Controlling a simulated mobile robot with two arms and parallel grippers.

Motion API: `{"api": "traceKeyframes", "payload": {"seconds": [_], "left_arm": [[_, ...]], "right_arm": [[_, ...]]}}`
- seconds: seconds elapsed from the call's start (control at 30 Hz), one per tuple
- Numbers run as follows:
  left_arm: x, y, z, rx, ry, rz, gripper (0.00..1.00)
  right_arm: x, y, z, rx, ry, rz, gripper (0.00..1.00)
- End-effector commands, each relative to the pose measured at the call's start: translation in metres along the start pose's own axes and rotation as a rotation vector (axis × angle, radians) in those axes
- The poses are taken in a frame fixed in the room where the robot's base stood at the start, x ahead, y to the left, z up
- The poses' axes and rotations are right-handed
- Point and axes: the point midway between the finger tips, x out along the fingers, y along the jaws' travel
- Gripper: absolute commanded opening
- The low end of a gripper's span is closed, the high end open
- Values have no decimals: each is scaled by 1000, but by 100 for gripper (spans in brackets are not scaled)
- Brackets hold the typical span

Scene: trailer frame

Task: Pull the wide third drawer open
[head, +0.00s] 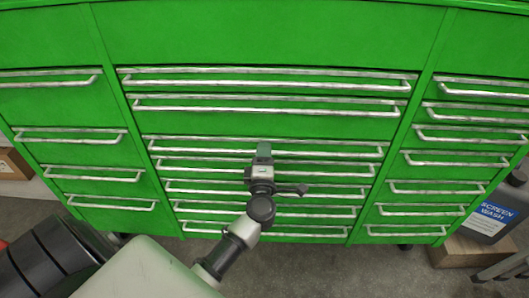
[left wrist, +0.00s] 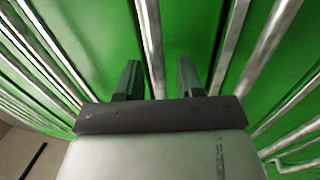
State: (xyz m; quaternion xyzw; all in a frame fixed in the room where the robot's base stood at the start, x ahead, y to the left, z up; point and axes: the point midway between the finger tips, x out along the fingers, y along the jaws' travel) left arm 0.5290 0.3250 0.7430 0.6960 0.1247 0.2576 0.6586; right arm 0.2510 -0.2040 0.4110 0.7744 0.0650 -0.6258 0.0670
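The green cabinet has a middle column of wide drawers with long silver bar handles. The wide third drawer's handle (head: 200,143) is the third bar from the top; the drawer looks shut. My left gripper (head: 264,150) is in front of the middle of this handle and hides part of it. In the left wrist view, my left gripper (left wrist: 157,78) is open, with one handle bar (left wrist: 150,40) running between its two dark fingers. Gaps show on both sides of the bar, so the fingers do not appear to touch it. My right gripper is not in view.
Narrower drawers with similar handles (head: 70,134) (head: 455,160) flank the middle column. More wide handles (head: 265,104) lie close above and below the gripper. A dark screen wash bottle (head: 484,222) stands on a cardboard box (head: 460,252) at the right. Grey floor lies in front.

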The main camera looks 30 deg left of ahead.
Motion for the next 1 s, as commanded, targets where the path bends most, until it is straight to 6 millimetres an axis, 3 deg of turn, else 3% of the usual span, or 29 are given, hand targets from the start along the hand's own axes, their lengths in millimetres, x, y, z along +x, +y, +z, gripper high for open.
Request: {"api": "traceKeyframes", "payload": {"seconds": [0.37, 0.63, 1.0], "left_arm": [[8, 0, 0, 0, 0, 0, 38], [8, 0, 0, 0, 0, -1, 0], [7, 0, 0, 0, -1, -2, 0]], "right_arm": [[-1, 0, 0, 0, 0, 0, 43], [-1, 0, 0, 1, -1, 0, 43], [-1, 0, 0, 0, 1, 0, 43]]}}
